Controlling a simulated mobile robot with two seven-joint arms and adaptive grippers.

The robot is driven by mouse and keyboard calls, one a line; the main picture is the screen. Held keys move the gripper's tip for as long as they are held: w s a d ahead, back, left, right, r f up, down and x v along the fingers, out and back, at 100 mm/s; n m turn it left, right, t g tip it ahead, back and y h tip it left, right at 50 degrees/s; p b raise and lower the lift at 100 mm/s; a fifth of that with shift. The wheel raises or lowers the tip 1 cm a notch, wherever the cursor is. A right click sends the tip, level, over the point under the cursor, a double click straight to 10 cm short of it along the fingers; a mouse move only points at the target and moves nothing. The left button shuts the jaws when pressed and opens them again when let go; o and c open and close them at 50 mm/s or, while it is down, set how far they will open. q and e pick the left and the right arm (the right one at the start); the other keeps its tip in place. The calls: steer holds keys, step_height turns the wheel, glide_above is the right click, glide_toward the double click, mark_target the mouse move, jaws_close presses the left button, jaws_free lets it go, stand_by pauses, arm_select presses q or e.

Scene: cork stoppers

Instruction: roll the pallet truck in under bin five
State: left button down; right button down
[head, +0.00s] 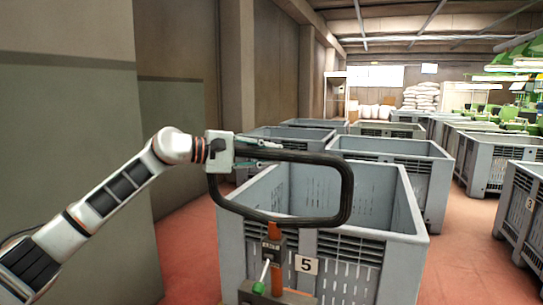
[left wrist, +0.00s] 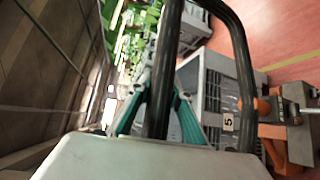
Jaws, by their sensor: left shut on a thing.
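The pallet truck has a black loop handle (head: 347,190) and an orange body (head: 277,297) at the bottom of the head view. Its orange part also shows at the right of the left wrist view (left wrist: 298,135). My left gripper (head: 262,143) is shut on the upper left part of the handle loop; in the left wrist view the bar passes between its teal fingers. Bin five (head: 400,262), a grey slatted bin with a "5" tag (head: 306,265), stands right behind the truck. The truck's forks are hidden, so I cannot tell how far under they reach. My right gripper is not in view.
More grey bins (head: 395,148) stand behind bin five. Bin three (head: 522,215) stands at the right. Red floor (head: 465,250) lies clear between bins five and three. A grey-green wall (head: 65,130) is close on the left. White sacks (head: 421,96) are far back.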

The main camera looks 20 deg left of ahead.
arm_select(q)
steer(key=shift+s+r, duration=0.15)
steer(key=shift+r, duration=0.45)
steer(key=c, duration=1.9)
jaws_free()
steer(key=shift+o, duration=0.4)
steer(key=shift+s, duration=0.15)
steer(key=shift+f, duration=0.3)
steer(key=v, duration=1.1)
steer(key=shift+s+a, duration=0.2)
steer(key=shift+a, duration=0.15)
steer(key=shift+r, duration=0.1)
